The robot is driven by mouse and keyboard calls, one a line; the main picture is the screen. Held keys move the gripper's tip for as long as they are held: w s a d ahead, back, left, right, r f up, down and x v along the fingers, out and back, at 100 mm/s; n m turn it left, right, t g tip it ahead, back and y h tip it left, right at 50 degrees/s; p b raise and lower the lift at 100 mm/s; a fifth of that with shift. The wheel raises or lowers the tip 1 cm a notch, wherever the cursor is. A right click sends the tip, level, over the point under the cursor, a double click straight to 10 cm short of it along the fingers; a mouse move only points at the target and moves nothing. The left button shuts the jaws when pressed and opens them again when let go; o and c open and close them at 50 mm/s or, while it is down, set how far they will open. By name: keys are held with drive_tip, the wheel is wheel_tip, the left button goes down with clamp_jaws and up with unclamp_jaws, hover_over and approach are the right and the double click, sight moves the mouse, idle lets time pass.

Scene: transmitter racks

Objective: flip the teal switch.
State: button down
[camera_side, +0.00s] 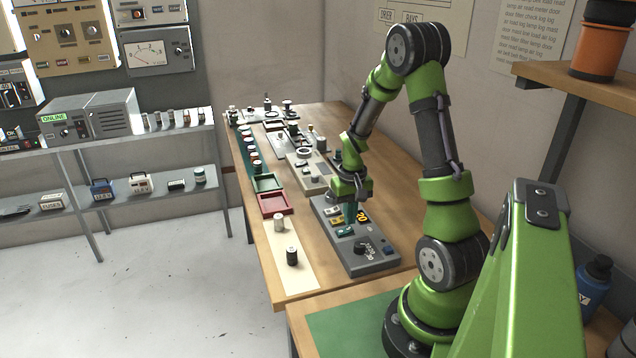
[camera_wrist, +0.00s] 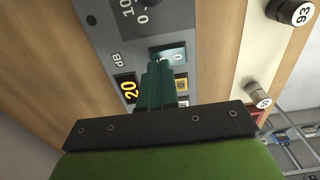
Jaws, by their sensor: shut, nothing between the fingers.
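The teal switch (camera_wrist: 176,53) is a rocker set in a grey panel (camera_wrist: 206,62), with a "0" mark showing on its right part in the wrist view. In the side view the teal switch (camera_side: 345,231) lies on the near part of the panel (camera_side: 374,262). My gripper (camera_wrist: 158,66) is shut and empty, its teal fingers pointing at the switch. The fingertips overlap the switch's lower edge in the wrist view; I cannot tell whether they touch it. In the side view my gripper (camera_side: 350,220) is just above and behind the switch, fingers pointing down.
The panel also has a yellow switch (camera_wrist: 182,84), an amber "20" display (camera_wrist: 126,90) marked dB, and a dial (camera_side: 360,248). White (camera_side: 279,222) and dark (camera_side: 292,256) cylinders stand on a cream strip to the left. Red (camera_side: 275,204) and green trays and other panels lie farther back.

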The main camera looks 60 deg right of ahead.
sight(349, 228)
drive_tip(key=shift+f, duration=0.95)
idle(0.6)
drive_tip(key=shift+r, duration=3.55)
drive_tip(key=a+r+n+t, duration=0.1)
drive_tip(key=a+r+t, duration=0.1)
drive_tip(key=a+r, duration=0.3)
drive_tip(key=s+a+r+n+t+y, duration=0.1)
drive_tip(key=a+r, duration=0.5)
drive_tip(key=a, duration=0.7)
drive_tip(key=s+a+r+n+t+y, duration=0.1)
drive_tip(key=a+r+n+t, duration=0.2)
drive_tip(key=a+r, duration=0.3)
drive_tip(key=a+t, duration=0.1)
drive_tip(key=a, duration=0.2)
drive_tip(key=shift+a, duration=0.2)
